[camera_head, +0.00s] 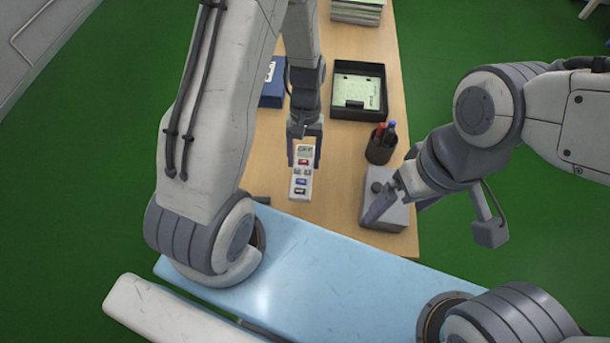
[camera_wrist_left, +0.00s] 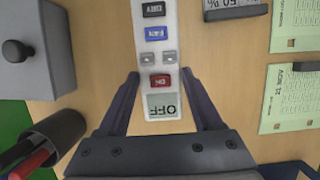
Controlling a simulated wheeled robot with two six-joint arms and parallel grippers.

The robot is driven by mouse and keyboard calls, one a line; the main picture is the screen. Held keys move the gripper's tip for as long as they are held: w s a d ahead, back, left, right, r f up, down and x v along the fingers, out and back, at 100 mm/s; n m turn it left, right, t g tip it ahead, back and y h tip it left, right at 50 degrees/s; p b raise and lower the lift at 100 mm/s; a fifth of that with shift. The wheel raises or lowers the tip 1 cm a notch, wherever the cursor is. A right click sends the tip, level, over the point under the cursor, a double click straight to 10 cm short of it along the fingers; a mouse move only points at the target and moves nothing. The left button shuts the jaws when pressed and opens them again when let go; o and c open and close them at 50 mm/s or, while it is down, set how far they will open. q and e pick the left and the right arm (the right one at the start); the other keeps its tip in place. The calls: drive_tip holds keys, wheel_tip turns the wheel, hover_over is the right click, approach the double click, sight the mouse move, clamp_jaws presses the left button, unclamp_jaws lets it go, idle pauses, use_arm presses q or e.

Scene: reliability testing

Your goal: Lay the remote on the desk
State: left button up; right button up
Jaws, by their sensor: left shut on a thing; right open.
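The remote (camera_head: 302,172) is white with a small display and several coloured buttons. My left gripper (camera_head: 304,150) is shut on its far end, the end with the display, above the wooden desk (camera_head: 335,220). In the left wrist view the remote (camera_wrist_left: 158,60) lies between the two dark fingers of the left gripper (camera_wrist_left: 163,95), with "OFF" on its display. I cannot tell whether its underside touches the desk. My right gripper (camera_head: 385,200) is open, over the grey box at the desk's right edge, with no object between its fingers.
The grey box with a dark knob (camera_head: 398,217) stands right of the remote. Behind it are a black pen cup (camera_head: 380,147) and a black tray (camera_head: 358,112) with green paper. A blue item (camera_head: 272,92) lies at the left.

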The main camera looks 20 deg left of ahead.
sight(305, 170)
use_arm(q)
drive_tip(key=shift+s+d+f, duration=0.35)
drive_tip(key=shift+s+f, duration=0.1)
drive_tip(key=shift+s, duration=0.15)
drive_tip(key=shift+s+d+f, duration=0.3)
drive_tip(key=shift+s+f, duration=0.1)
drive_tip(key=shift+s, duration=0.15)
drive_tip(key=shift+f, duration=1.95)
clamp_jaws()
drive_tip(key=o, duration=1.5)
unclamp_jaws()
drive_tip(key=v, duration=1.2)
drive_tip(key=shift+w, duration=0.1)
drive_tip(key=shift+f, duration=0.1)
